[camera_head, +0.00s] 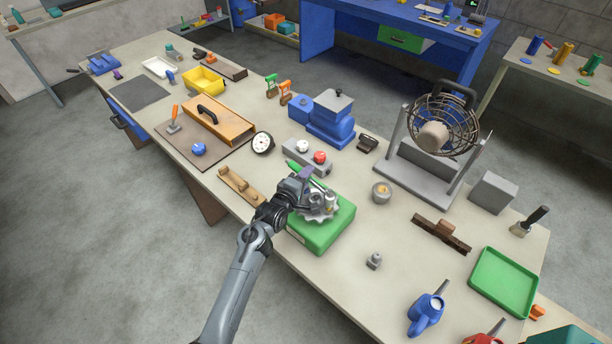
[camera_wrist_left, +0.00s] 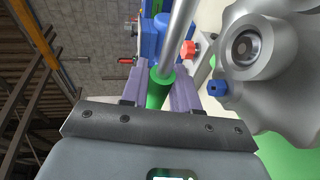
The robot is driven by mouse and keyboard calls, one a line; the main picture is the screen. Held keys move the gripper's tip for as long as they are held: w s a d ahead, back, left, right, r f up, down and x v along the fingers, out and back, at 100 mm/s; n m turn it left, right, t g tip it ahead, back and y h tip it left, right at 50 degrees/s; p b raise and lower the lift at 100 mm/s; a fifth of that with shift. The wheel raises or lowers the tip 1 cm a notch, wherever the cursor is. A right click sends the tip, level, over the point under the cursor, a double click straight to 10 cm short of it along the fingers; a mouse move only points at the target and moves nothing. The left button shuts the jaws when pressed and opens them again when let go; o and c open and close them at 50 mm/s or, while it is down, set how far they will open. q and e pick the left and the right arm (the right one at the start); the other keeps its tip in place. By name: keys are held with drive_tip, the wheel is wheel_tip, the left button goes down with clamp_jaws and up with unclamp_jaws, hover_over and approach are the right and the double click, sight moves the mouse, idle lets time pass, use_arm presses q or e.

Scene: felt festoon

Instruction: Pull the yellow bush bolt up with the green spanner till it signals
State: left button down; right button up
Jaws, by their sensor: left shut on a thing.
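My left gripper (camera_head: 306,180) is shut on the green handle of the spanner (camera_wrist_left: 160,88), and it is above the green block. In the left wrist view the handle lies between the purple fingers (camera_wrist_left: 160,88), and the spanner's grey shaft runs up out of the picture. A grey lobed casting (camera_head: 318,212) sits on the green block (camera_head: 322,238); it also fills the right of the wrist view (camera_wrist_left: 275,75), with a round bore. A small blue bolt head (camera_wrist_left: 217,88) shows at its edge. I cannot make out the yellow bush bolt or the spanner's working end.
A grey box with a white and a red knob (camera_head: 310,156) stands just behind. A round dial (camera_head: 262,143) is to its left. A small beige cup (camera_head: 381,192) and a caged fan (camera_head: 437,132) stand to the right.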

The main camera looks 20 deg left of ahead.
idle(0.5)
use_arm(q)
drive_tip(key=shift+f, duration=0.25)
drive_tip(key=shift+f+b, duration=0.75)
drive_tip(key=shift+f, duration=0.05)
drive_tip(key=shift+w, duration=0.1)
